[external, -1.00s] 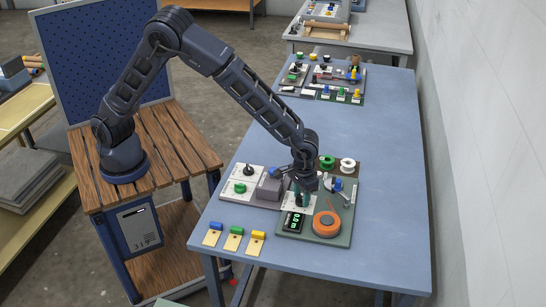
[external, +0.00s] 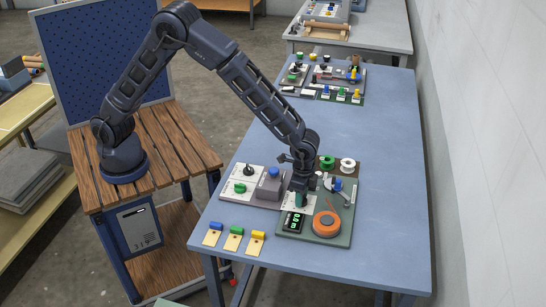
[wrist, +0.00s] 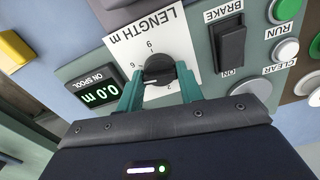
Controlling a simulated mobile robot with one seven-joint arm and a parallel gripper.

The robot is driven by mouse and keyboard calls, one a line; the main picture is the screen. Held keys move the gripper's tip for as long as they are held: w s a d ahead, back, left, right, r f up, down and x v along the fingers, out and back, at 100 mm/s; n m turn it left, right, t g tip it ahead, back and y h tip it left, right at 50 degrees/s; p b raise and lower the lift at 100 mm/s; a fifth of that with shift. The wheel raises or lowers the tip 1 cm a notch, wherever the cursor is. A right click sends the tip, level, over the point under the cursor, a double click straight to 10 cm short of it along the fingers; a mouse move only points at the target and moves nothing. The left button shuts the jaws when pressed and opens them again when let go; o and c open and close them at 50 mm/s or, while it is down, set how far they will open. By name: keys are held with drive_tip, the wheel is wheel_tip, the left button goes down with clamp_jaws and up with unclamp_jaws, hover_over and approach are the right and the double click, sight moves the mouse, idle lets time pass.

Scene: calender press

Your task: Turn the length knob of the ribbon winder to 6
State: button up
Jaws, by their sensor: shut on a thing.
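The black length knob (wrist: 160,70) sits on a white plate (wrist: 181,45) marked "LENGTH m", upside down in the wrist view. Small numbers surround the knob; I cannot tell for sure which one it points at. My gripper (wrist: 158,82) has its teal fingers shut on the knob, one on each side. The display (wrist: 93,94) beside it reads 0.0 m under "ON SPOOL". In the external view my gripper (external: 300,198) is over the ribbon winder's green board (external: 339,236) and hides the knob. An orange spool (external: 326,223) sits on that board.
In the wrist view, a black brake switch (wrist: 231,45) stands near the right finger, with several round buttons beyond. In the external view, a grey box with a blue button (external: 274,171) is left of my gripper. Tagged coloured blocks (external: 234,239) lie at the front left.

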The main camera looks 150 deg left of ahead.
drive_tip(key=shift+m, duration=1.9)
drive_tip(key=o, duration=1)
drive_tip(key=shift+r, duration=0.1)
wheel_tip(320, 180, up, 11)
drive_tip(key=shift+f, duration=0.2)
